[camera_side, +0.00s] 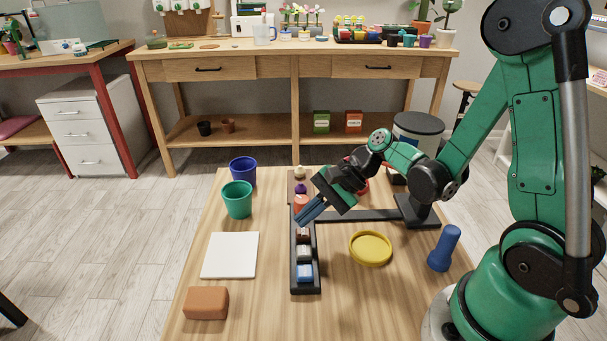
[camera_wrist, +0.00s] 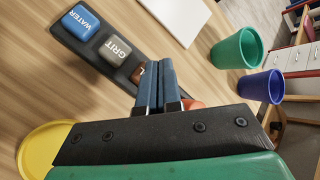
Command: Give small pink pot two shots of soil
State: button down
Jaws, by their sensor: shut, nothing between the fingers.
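A black button panel (camera_side: 304,285) lies on the wooden table with a brown button (camera_side: 303,236), a grey one (camera_side: 304,253) and a blue one (camera_side: 305,272). In the wrist view the blue button (camera_wrist: 81,23) reads WATER and the grey one (camera_wrist: 115,50) GRIT; the brown button (camera_wrist: 139,74) is mostly hidden by my fingers. My gripper (camera_side: 300,221) is shut and empty, its blue tips over the panel near the brown button. A red rounded thing (camera_side: 363,187) is partly hidden behind my gripper; I cannot tell whether it is the small pink pot.
A green pot (camera_side: 237,201) and blue pot (camera_side: 242,173) stand at the left. A white square (camera_side: 230,255), brown block (camera_side: 206,303), yellow saucer (camera_side: 371,249) and blue upright tool (camera_side: 443,250) lie around. A dark-topped canister (camera_side: 418,124) stands behind my wrist.

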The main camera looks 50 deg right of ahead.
aim_at(308, 231)
dwell(0.4)
jog(key=shift+r, duration=2.5)
jog(key=s+r+n+h, duration=0.1)
jog(key=n+h, duration=0.1)
jog(key=n, duration=0.3)
jog(key=s+d+r+n+t+h, duration=0.1)
jog(key=r+n+h, duration=0.1)
jog(key=n, duration=0.3)
jog(key=s+r+n+t+h, duration=0.1)
jog(key=n+h, duration=0.2)
jog(key=n, duration=0.2)
jog(key=shift+s+d+r+n+h, duration=0.15)
jog(key=shift+s+n+h, duration=0.15)
jog(key=shift+s, duration=0.05)
